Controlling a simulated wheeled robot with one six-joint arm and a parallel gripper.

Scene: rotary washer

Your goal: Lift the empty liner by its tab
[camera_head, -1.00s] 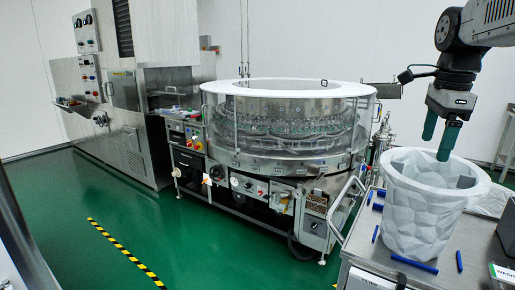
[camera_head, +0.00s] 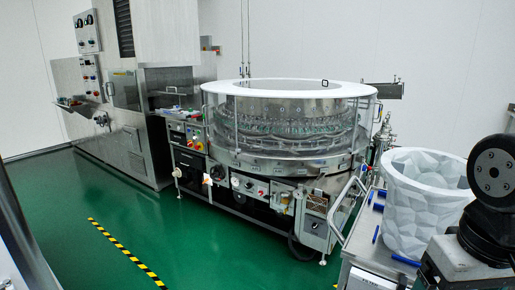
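A white faceted bin (camera_head: 412,215) stands upright on the metal table at the right. Pale, angular surfaces show inside its mouth. I cannot tell whether they are a liner or the bin's own wall. No tab can be made out. My gripper is out of the picture. Only dark and grey parts of my arm show at the right edge, in front of the table and close to the bin's right side. They hide what lies behind them.
Several blue sticks, one at the table's front (camera_head: 405,260), lie around the bin on the metal table (camera_head: 372,262). A round washer with a white top ring (camera_head: 225,87) stands left of the table. Green floor (camera_head: 190,232) with a yellow-black stripe is clear at the lower left.

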